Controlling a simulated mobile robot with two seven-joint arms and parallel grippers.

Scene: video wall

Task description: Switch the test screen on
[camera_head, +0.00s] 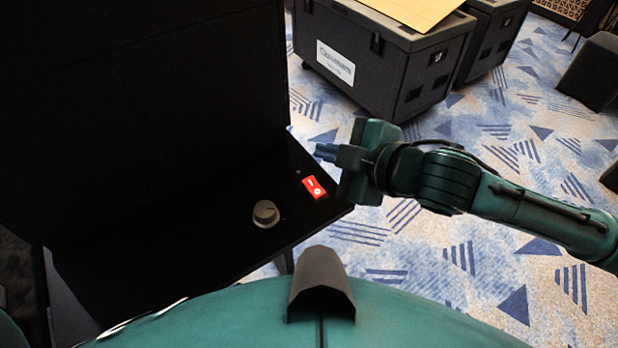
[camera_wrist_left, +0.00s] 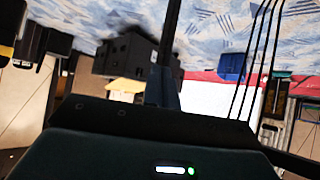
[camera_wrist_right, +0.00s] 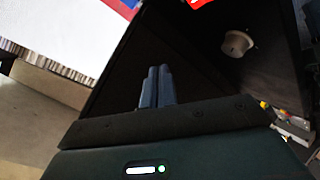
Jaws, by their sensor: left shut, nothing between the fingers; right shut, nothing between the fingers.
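A tall black panel (camera_head: 140,110) stands at the left in the head view, its face dark. On the black ledge in front of it sit a red rocker switch (camera_head: 314,188) with white marks and a pale round knob (camera_head: 265,214). My right gripper (camera_head: 320,152) is shut and empty, just above and beyond the red switch, apart from it as far as I can tell. In the right wrist view its fingers (camera_wrist_right: 157,87) are together; the knob (camera_wrist_right: 238,43) and an edge of the red switch (camera_wrist_right: 201,3) show. My left gripper (camera_wrist_left: 165,88) is shut and empty in the left wrist view.
Dark flight cases (camera_head: 385,60) stand on the blue-patterned carpet (camera_head: 400,240) behind the ledge. A dark seat (camera_head: 595,72) is at the far right. Black cables (camera_wrist_left: 255,60) hang across the left wrist view.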

